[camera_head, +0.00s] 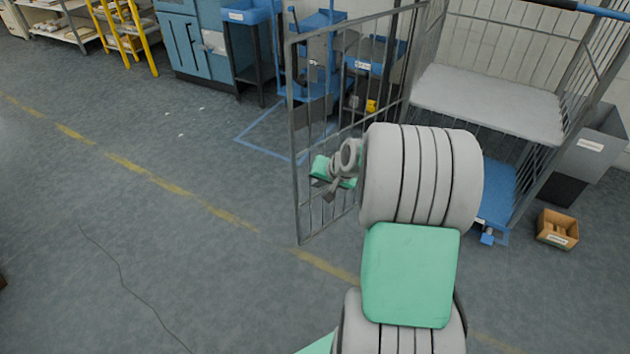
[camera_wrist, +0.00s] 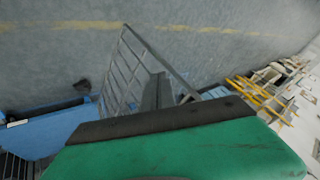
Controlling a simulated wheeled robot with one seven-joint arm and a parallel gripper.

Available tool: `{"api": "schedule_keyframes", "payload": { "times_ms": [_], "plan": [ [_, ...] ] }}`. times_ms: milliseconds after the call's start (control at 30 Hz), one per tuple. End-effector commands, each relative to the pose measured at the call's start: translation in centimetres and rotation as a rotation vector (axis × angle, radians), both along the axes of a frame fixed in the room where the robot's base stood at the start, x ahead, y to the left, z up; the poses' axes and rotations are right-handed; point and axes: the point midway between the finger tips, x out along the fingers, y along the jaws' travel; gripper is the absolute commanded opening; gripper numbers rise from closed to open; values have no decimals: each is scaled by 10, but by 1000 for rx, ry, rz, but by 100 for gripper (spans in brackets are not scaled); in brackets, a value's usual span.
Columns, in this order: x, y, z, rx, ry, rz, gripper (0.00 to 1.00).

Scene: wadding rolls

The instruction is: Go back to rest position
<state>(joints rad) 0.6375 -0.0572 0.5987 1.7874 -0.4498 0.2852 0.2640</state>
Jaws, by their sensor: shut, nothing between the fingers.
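My arm reaches forward from the bottom of the head view. My gripper (camera_head: 328,188) is small and partly hidden behind the arm and the cage's side bars. It is shut with nothing held. In the wrist view, a green and dark part of my own body fills the lower middle, with the dark gripper (camera_wrist: 158,92) just beyond it. No wadding roll can be made out in either view.
A wire roll cage (camera_head: 296,140) with a pale shelf (camera_head: 490,100) stands close beside the arm. A cardboard box (camera_head: 557,229) lies on the floor at right. Blue cabinets (camera_head: 185,45) and a yellow ladder (camera_head: 140,40) stand behind.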

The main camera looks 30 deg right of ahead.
Motion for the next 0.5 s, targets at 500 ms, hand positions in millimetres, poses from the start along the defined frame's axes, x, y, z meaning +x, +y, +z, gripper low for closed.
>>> {"api": "schedule_keyframes", "payload": {
  "times_ms": [500],
  "plan": [
    [-98,148,183,-257,204,396,0]
  ]
}}
